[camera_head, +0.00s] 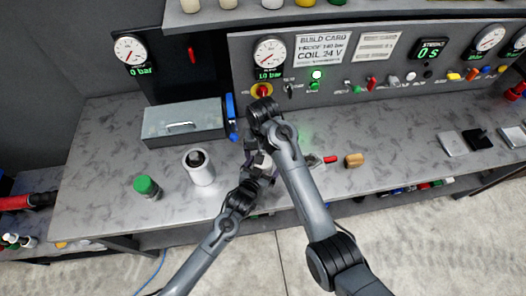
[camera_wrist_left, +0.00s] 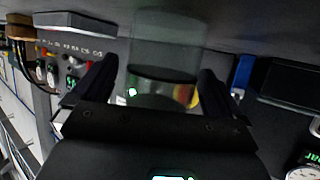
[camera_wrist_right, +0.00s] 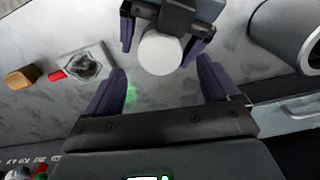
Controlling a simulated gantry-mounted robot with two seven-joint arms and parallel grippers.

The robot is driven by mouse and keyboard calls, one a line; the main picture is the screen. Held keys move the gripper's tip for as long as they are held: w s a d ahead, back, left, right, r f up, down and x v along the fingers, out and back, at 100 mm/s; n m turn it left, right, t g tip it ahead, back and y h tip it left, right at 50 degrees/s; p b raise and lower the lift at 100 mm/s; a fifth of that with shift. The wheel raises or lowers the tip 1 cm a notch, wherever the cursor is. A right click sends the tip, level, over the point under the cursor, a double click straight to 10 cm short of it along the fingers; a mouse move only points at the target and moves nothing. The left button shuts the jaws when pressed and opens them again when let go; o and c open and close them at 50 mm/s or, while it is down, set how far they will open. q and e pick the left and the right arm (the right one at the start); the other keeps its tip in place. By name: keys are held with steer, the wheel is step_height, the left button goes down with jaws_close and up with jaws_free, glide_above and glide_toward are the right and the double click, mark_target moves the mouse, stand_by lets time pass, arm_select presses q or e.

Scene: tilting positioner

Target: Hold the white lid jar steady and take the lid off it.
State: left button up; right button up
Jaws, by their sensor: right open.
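The white lid jar shows its round white lid (camera_wrist_right: 160,54) in the right wrist view. In the left wrist view its body (camera_wrist_left: 163,65) is grey and see-through, between the fingers of my left gripper (camera_wrist_left: 160,80). That gripper is closed around the jar, one finger on each side; the exact contact is hard to see. My right gripper (camera_wrist_right: 162,85) is open and empty above the jar, with the lid showing beyond and between its fingertips. In the head view, my left gripper (camera_head: 259,171) and the right arm largely hide the jar.
On the bench, a grey metal box (camera_head: 184,123), a grey-white cylinder (camera_head: 199,168) and a green-capped bottle (camera_head: 147,187) stand left of my grippers. A tan block (camera_head: 354,160) and a red item (camera_head: 330,159) lie to the right. The gauge panel (camera_head: 380,70) rises behind.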

arm_select(q)
steer(key=v, duration=1)
steer(key=shift+s+a+r+p, duration=0.1)
steer(key=shift+s+a+p, duration=0.1)
steer(key=shift+s+p, duration=0.2)
arm_select(e)
steer(key=shift+r, duration=0.35)
